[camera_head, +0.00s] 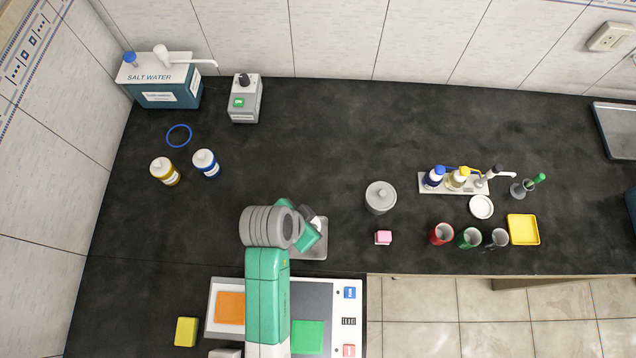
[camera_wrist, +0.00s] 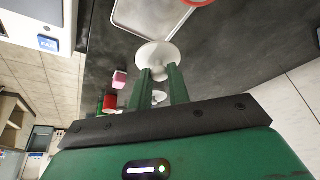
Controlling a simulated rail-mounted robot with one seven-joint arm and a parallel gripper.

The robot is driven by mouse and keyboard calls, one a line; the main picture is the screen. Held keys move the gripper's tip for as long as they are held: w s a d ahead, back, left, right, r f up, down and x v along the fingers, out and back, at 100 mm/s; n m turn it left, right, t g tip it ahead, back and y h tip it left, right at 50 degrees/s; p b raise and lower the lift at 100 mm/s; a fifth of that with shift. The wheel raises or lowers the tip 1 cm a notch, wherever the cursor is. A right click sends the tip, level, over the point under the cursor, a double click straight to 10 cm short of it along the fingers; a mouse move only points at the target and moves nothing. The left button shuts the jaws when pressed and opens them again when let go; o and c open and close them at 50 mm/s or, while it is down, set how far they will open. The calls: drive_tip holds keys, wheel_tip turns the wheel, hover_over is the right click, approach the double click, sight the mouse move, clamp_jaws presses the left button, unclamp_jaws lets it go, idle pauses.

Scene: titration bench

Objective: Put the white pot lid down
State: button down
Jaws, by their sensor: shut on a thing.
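In the wrist view my gripper (camera_wrist: 160,80) has its two green fingers closed on the white pot lid (camera_wrist: 157,54), a pale round disc with a small knob held between the fingertips. In the head view my arm hides most of the gripper, and only a small white part of the lid (camera_head: 317,221) shows beside it. The lid is over or close to a grey metal tray (camera_head: 318,252), which also shows in the wrist view (camera_wrist: 128,22). I cannot tell whether the lid touches anything.
Red (camera_head: 441,234), green (camera_head: 468,238) and grey (camera_head: 497,239) cups stand further right, near a white disc (camera_head: 481,207) and a yellow tray (camera_head: 523,229). The back middle counter is clear.

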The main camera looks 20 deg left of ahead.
drive_tip(key=f, duration=0.5)
drive_tip(key=shift+s+f+b, duration=0.15)
drive_tip(key=shift+s+b, duration=0.15)
drive_tip(key=shift+b, duration=0.05)
drive_tip(key=shift+f, duration=2.3)
drive_tip(key=shift+f+b, duration=0.1)
drive_tip(key=shift+b, duration=0.2)
drive_tip(key=c, duration=1.3)
unclamp_jaws()
drive_tip(key=shift+r, duration=0.2)
drive_tip(key=p+v, duration=0.1)
drive_tip(key=v, duration=1)
drive_tip(key=shift+s+r+p, duration=0.1)
drive_tip(key=shift+r+p, duration=0.3)
